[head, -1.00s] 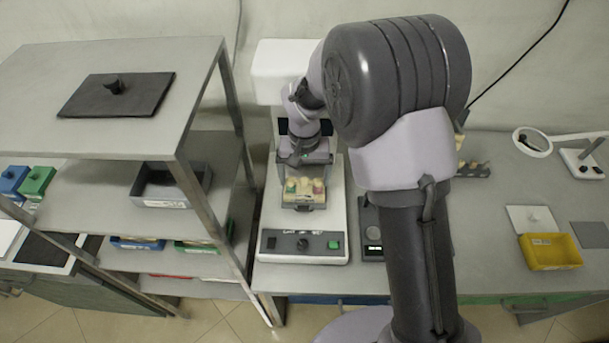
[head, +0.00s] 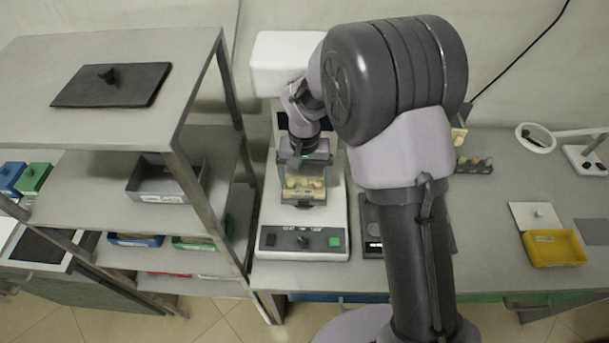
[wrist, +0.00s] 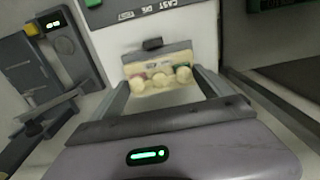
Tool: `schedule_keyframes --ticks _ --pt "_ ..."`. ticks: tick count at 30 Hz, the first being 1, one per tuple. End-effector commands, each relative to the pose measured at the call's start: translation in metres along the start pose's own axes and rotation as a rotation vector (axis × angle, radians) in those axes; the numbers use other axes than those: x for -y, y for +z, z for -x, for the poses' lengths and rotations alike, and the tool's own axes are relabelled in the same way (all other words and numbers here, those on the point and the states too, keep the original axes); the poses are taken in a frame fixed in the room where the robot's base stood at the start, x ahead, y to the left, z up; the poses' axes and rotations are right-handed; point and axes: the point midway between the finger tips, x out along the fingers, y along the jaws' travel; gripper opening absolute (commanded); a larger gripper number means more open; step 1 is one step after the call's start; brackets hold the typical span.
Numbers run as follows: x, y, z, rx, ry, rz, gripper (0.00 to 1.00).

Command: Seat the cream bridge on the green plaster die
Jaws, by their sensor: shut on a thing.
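My gripper (wrist: 160,82) is shut on the cream bridge (wrist: 161,81), a row of rounded cream lobes held between the fingertips. In the head view my gripper (head: 305,168) is over the white bench unit. Just beyond the bridge in the wrist view is a tan plaster block (wrist: 157,58), with bits of pink and green showing at the bridge's edge. In the head view the same block (head: 303,197) carries small cream and greenish shapes. The green die is mostly hidden. I cannot tell whether the bridge touches it.
The white unit's front panel (head: 300,241) has a knob and a green button. A dark scale-like device (head: 373,240) stands to its right. A grey shelf rack (head: 150,110) stands close on the left, with a grey bin (head: 165,180). A yellow tray (head: 553,249) is at the right.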

Motion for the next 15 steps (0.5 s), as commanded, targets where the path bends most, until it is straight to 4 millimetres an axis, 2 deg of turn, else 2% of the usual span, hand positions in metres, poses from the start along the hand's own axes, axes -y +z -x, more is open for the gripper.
schedule_keyframes --ticks 2,3,4,11,14,15 --pt "0.0 0.0 -0.003 0.0 0.0 0.0 0.52" --pt "0.0 0.0 -0.003 0.0 0.0 0.0 0.93" --pt "0.0 0.0 -0.003 0.0 0.0 0.0 0.98" --pt "0.0 0.0 -0.002 0.0 0.0 0.0 1.0" --pt "0.0 0.0 0.009 -0.001 -0.001 -0.001 1.0" --pt "0.0 -0.001 0.018 -0.003 -0.001 -0.001 1.0"
